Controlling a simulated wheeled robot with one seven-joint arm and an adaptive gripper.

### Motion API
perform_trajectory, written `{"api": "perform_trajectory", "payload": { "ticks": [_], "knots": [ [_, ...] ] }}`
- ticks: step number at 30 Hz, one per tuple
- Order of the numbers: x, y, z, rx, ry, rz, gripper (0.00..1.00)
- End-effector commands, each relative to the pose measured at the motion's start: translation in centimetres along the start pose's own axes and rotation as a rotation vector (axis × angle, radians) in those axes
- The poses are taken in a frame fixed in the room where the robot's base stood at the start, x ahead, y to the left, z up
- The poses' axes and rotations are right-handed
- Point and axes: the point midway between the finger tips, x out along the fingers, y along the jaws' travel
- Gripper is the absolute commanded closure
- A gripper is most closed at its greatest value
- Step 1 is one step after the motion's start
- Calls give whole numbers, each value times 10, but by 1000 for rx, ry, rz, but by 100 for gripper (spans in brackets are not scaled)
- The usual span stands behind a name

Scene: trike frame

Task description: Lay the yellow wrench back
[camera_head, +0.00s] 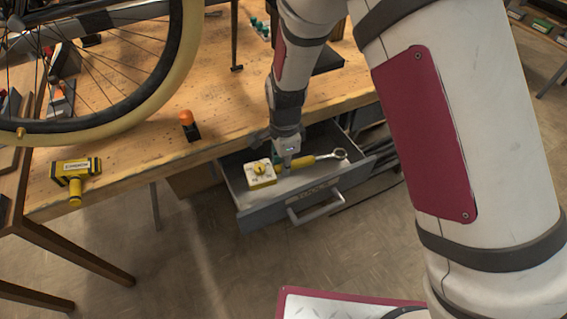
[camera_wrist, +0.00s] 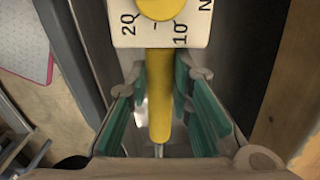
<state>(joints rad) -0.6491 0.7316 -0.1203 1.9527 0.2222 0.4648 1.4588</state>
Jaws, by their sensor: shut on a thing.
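A yellow-handled wrench (camera_head: 301,162) with a shiny ring end lies at the open drawer (camera_head: 246,221) under the workbench, its ring end toward the right. My gripper (camera_head: 288,165) reaches down over the drawer, and its fingers are shut on the yellow handle. In the wrist view the handle (camera_wrist: 160,92) runs between the green finger pads (camera_wrist: 160,100). Whether the wrench touches the drawer floor I cannot tell.
The wooden workbench (camera_head: 230,128) is above and behind the drawer. On it are a bicycle wheel (camera_head: 150,108), an orange-topped tool (camera_head: 188,124) and a yellow-and-black tool (camera_head: 76,178). The drawer handle (camera_head: 316,208) sticks out in front. Floor in front is clear.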

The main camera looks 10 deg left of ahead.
Motion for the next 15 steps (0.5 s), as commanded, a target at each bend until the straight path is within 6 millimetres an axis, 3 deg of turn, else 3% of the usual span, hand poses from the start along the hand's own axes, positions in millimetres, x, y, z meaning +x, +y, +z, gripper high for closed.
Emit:
{"api": "perform_trajectory", "payload": {
  "ticks": [5,15],
  "knots": [
    [-1,0,3,0,-1,-1,100],
    [25,0,2,-1,0,0,100]
  ]
}}
